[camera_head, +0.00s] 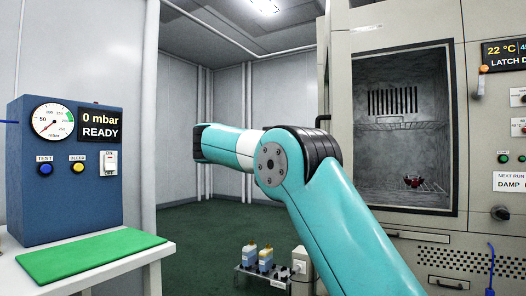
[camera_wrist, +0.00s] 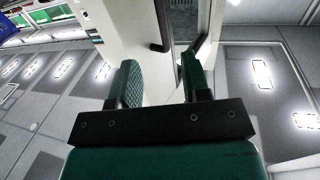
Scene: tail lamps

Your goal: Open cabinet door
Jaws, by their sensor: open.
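The pale cabinet (camera_head: 440,240) stands at the right in the head view. In the wrist view the handle (camera_wrist: 158,47) lies ahead of my gripper (camera_wrist: 162,80), near the gap between the fingertips. My gripper is open and empty, apart from the handle. The head view does not clearly show the fingers.
A small red object (camera_head: 413,181) sits on the lower rack. A blue gauge box (camera_head: 65,170) and green mat (camera_head: 90,257) are on a white table (camera_head: 150,252) at the left. A low cart (camera_head: 262,277) with bottles stands beyond my arm. Green floor lies open behind.

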